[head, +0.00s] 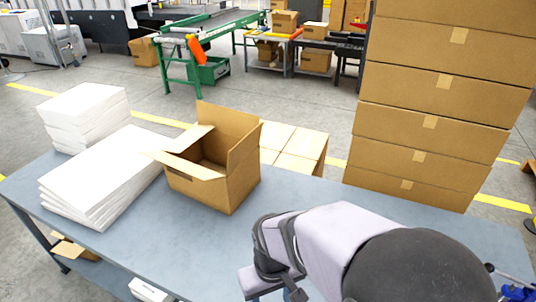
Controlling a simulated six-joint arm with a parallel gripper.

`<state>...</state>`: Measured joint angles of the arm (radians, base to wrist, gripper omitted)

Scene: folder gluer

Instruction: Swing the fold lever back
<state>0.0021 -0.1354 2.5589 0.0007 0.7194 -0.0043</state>
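I cannot make out a fold lever or a folder gluer for certain in the head view. A small blue part with a thin metal rod (516,292) shows at the lower right corner, cut off by the frame edge; I cannot tell what it belongs to. My arm reaches in from the lower right over the front of the blue-grey table (205,262) and bends down at the bottom edge. My gripper is out of the frame, so its opening and anything in it are hidden.
An open cardboard box (240,187) stands mid-table. Stacks of white sheets (105,172) lie on its left. A tall stack of closed cartons (425,135) rises behind the table at right. More cartons (292,146) sit behind the box. The front-left tabletop is clear.

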